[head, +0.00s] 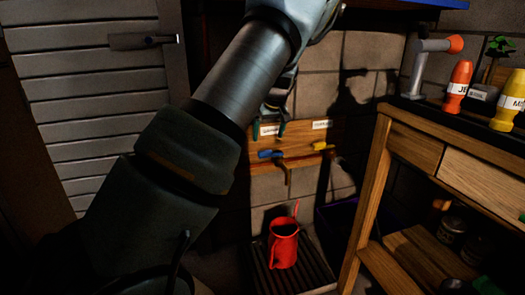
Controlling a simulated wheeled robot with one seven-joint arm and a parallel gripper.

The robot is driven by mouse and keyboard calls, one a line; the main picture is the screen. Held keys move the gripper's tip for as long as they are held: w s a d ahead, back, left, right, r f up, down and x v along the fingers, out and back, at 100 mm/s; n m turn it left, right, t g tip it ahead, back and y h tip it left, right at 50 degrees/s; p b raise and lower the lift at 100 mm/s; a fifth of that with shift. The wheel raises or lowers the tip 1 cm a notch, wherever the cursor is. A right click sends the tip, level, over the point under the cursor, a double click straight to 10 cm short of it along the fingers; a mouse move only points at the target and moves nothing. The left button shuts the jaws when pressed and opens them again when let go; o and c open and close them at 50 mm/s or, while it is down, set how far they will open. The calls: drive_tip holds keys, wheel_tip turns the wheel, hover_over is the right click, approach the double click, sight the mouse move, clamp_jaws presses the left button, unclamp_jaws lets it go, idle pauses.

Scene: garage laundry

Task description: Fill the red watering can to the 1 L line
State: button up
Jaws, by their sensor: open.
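The red watering can (283,246) stands upright on a dark slatted tray (318,276) on the floor at the bottom centre. A thin red part, its spout or handle, sticks up above its rim. Its inside looks dark; no 1 L line or water level can be made out.
A wooden wall rack (300,137) holds a blue-handled tool (270,154) and others. A wooden workbench (450,142) at right carries a grey tap-like fixture with an orange end (424,62), an orange bottle (458,84) and a yellow bottle (509,102). A louvred door (95,90) stands left.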

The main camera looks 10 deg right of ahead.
sight(265, 152)
drive_tip(key=b+x, duration=0.1)
drive_tip(key=x, duration=0.7)
drive_tip(key=shift+s, duration=0.1)
clamp_jaws()
idle(0.6)
